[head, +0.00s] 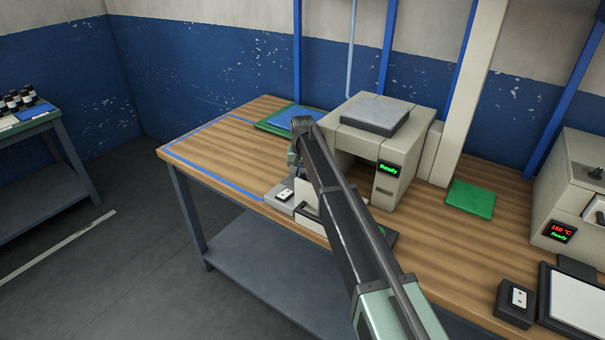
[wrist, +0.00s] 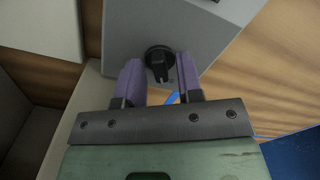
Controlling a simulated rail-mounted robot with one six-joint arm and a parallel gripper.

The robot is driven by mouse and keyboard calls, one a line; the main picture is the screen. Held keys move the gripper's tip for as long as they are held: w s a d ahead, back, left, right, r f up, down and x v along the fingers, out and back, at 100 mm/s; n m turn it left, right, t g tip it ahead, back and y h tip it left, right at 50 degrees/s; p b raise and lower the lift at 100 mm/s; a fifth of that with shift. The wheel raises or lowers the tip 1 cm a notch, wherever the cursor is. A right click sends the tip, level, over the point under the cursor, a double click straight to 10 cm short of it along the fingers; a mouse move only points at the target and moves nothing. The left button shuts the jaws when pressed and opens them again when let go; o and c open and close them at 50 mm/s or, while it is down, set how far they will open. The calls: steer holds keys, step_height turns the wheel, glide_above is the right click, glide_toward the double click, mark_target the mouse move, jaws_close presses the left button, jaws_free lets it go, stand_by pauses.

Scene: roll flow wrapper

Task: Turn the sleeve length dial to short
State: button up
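A round black dial (wrist: 158,60) with a raised grip bar sits on a grey panel (wrist: 128,30) in the wrist view. My gripper (wrist: 160,72) is open, with one purple finger on each side of the dial. Gaps show between the fingers and the dial's grip, and I cannot tell whether either touches it. No marks for short or long are readable. In the head view the wrapper machine (head: 390,130) stands on the wooden bench with a green "Ready" display (head: 389,170). My arm hides the dial and fingertips there.
A green tray with a blue sheet (head: 285,120) lies behind, and a green pad (head: 470,199) lies right. A heated unit (head: 575,205) stands at far right.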

mark_target(302, 175)
steer(key=shift+o, duration=0.2)
step_height(302, 175, up, 11)
steer(key=p, duration=1.1)
steer(key=shift+f, duration=0.1)
steer(key=s+d+r+p, duration=0.2)
steer(key=s+d, duration=0.6)
steer(key=s, duration=0.4)
steer(key=s+d+r+p, duration=0.2)
steer(key=s+d, duration=0.6)
steer(key=s, duration=0.5)
steer(key=s+d+r+p, duration=0.3)
steer(key=s+d, duration=0.5)
steer(key=s, duration=0.4)
steer(key=shift+s+r, duration=0.15)
steer(key=shift+s, duration=0.25)
steer(key=shift+r, duration=0.1)
